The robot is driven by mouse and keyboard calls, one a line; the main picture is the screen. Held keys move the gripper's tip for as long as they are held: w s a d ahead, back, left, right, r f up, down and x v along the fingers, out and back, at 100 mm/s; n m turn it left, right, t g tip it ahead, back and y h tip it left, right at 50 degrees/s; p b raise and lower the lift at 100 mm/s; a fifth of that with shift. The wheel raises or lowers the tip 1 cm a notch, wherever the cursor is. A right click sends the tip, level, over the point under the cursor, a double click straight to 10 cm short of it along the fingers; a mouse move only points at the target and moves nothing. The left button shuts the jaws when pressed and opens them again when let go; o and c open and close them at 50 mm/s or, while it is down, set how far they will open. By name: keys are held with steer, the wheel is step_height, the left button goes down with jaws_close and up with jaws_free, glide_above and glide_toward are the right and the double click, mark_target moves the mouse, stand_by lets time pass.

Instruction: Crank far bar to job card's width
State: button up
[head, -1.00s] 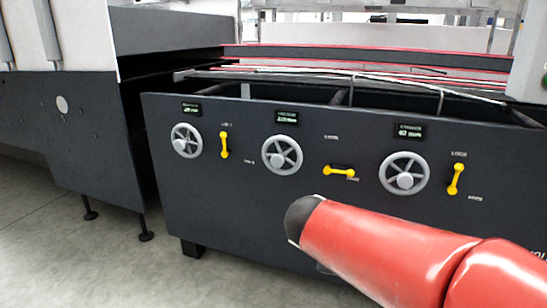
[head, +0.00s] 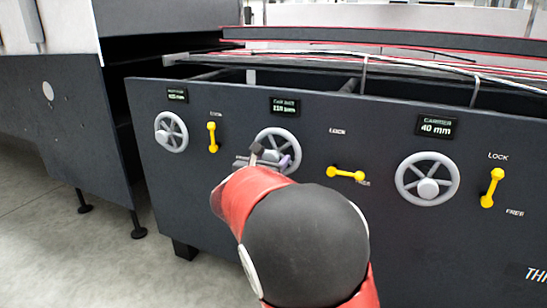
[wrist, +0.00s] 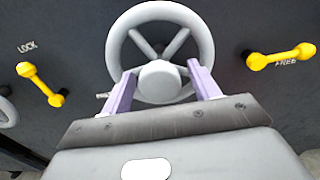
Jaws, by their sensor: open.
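The middle handwheel (head: 277,150), grey and spoked, sits on the dark panel under a small display (head: 285,106) that seems to read FAR SIDE, its number too blurred to be sure. Its yellow lever (head: 346,174) lies nearly level, toward FREE; it also shows in the wrist view (wrist: 281,57). My gripper (head: 262,152) is in front of this wheel. In the wrist view, the purple fingers of my gripper (wrist: 162,85) are open, one on each side of the wheel's hub (wrist: 160,80); I cannot tell if they touch. No job card is visible.
A left handwheel (head: 171,132) and a right handwheel (head: 427,179), under a CARRIER display (head: 437,126) reading 40 mm, flank the middle one. Their yellow levers (head: 212,137) (head: 492,187) stand upright toward LOCK. Grey floor (head: 110,255) is open at left.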

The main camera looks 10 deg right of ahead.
steer(key=shift+x, duration=1.05)
steer(key=shift+c, duration=0.4)
jaws_close()
steer(key=shift+f+m+b, duration=0.15)
steer(key=shift+m+b, duration=0.15)
steer(key=shift+b, duration=0.1)
